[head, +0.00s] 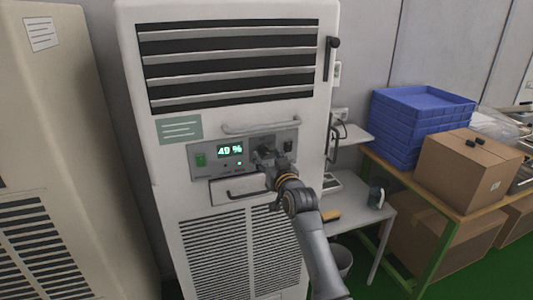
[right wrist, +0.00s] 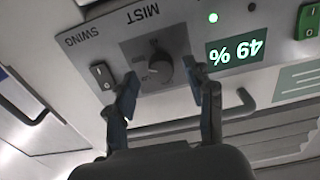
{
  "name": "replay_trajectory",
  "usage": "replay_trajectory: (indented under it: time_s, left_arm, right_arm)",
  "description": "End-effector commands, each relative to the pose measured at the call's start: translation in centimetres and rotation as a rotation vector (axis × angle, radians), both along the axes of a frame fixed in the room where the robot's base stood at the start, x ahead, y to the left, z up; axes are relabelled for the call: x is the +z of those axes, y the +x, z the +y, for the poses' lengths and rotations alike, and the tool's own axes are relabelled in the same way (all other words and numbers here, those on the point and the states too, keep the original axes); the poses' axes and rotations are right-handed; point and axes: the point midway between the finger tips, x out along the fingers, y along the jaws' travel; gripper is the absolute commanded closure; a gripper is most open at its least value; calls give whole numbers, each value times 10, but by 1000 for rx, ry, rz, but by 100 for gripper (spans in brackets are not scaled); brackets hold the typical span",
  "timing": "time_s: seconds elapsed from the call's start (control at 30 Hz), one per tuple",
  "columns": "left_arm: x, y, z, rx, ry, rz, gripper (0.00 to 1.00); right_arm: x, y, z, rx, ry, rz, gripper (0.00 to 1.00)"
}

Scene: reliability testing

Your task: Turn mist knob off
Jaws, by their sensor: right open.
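The mist knob (right wrist: 160,68) is a dark round dial on a grey plate labelled MIST, on the front panel of a white cabinet (head: 160,110). In the right wrist view the panel appears upside down. My right gripper (right wrist: 161,78) is open, with one finger on each side of the knob; I cannot tell whether either finger touches it. In the head view my right gripper (head: 268,160) is in front of the panel and hides most of the knob. My left gripper is in neither view.
A green 49 % display (right wrist: 236,52) and a swing switch (right wrist: 102,75) flank the knob. A bar handle (head: 260,125) is above the panel and a drawer handle (head: 246,193) below it. Blue trays (head: 400,130) and a cardboard box (head: 465,170) stand on the right.

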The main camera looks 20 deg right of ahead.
Motion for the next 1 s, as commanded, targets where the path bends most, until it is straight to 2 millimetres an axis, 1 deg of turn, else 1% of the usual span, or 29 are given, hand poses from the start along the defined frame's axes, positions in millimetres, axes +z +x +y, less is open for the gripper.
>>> replay_trajectory:
  time_s: [0.1,0.2,0.5,0.53,0.67,0.7,0.77,0.8,1.0]
  left_arm:
    - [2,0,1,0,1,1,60]
    - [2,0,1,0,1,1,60]
    - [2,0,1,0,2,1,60]
    - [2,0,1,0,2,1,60]
    - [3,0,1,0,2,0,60]
    - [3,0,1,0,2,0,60]
    - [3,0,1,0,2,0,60]
    - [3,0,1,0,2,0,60]
    - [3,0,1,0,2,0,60]
  right_arm:
    - [1,9,1,1,0,1,47]
    - [0,13,1,1,1,0,47]
    - [0,14,1,0,1,0,47]
    - [0,14,1,0,1,0,49]
    - [0,14,1,0,1,0,75]
    - [0,14,1,0,1,0,84]
    - [0,14,1,0,1,0,96]
    - [0,14,1,0,1,0,100]
    - [0,14,1,0,-10,1,100]
